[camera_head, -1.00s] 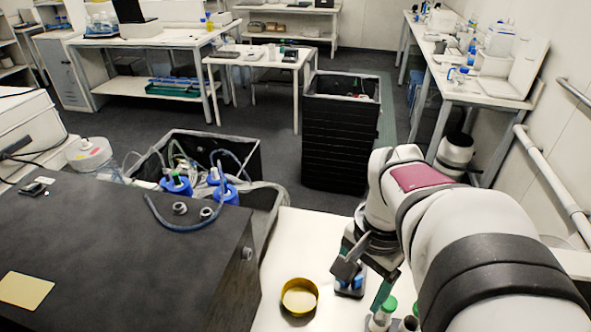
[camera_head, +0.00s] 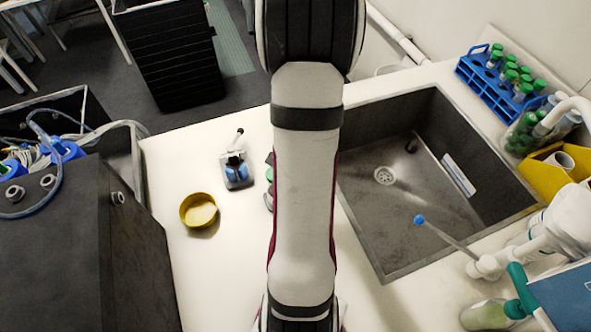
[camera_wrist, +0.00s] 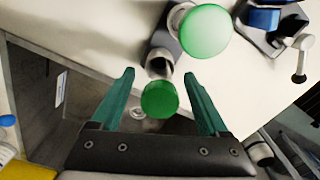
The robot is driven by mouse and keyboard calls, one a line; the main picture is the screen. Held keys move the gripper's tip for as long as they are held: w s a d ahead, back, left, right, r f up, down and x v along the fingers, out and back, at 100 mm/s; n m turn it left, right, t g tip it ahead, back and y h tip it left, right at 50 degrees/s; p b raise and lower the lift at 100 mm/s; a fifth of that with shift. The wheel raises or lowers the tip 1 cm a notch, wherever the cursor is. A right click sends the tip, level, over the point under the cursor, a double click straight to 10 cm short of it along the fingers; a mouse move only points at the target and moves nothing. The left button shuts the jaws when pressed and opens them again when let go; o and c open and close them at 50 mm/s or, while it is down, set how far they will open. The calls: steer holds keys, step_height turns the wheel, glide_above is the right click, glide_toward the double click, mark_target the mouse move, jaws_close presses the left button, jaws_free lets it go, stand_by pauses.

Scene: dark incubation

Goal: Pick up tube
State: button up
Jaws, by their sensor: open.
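My gripper (camera_wrist: 158,74) shows in the wrist view with its two green fingers open and apart. A tube with a dark green cap (camera_wrist: 160,98) appears between the fingers, with no visible contact. A second, lighter green cap (camera_wrist: 205,30) on a white tube appears just beyond, at the upper right. In the head view my arm hides my gripper and most of these tubes; only a bit of a green cap (camera_head: 269,174) shows at the arm's left edge. A blue rack (camera_head: 481,78) with several green-capped tubes (camera_head: 511,75) stands at the upper right.
A dark sink (camera_head: 400,200) lies right of my arm. A yellow dish (camera_head: 199,210) and a small device with blue parts (camera_head: 237,170) stand left of it. Bottles and a yellow holder (camera_head: 545,172) crowd the right side.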

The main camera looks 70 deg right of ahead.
steer(key=shift+f, duration=0.35)
jaws_close()
